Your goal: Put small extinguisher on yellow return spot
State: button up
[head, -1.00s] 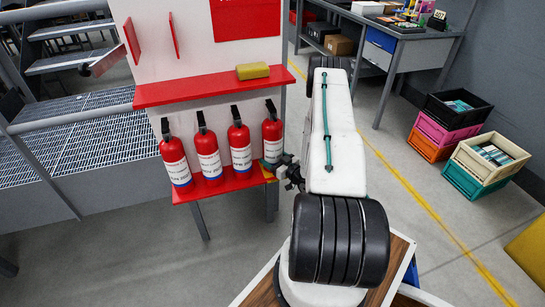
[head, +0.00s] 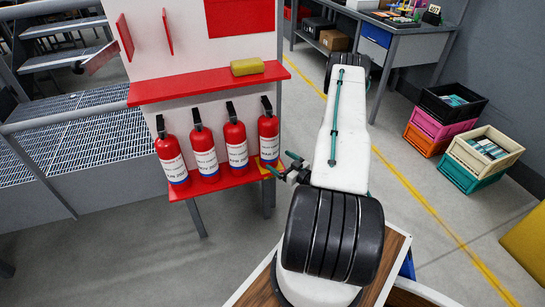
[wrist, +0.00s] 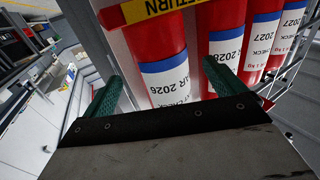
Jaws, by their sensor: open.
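Several similar red extinguishers with white labels stand upright in a row on the lower red shelf (head: 236,183). I cannot tell by size which is the small one. The rightmost extinguisher (head: 268,134) is closest to my gripper (head: 284,170), which is just right of it, apart from it. In the wrist view my gripper (wrist: 160,72) has its green fingers spread, with one red extinguisher (wrist: 155,40) in the gap's line of sight. A yellow strip reading RETURN (wrist: 145,11) shows at the shelf edge; a bit of yellow (head: 273,171) also shows by the rightmost extinguisher's base.
A grated catwalk (head: 75,135) with a rail is at left. Stacked crates (head: 450,110) and a desk (head: 400,50) are at right. Floor between is clear.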

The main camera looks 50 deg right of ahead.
jog(key=shift+s+a, duration=0.2)
jog(key=shift+s, duration=2.15)
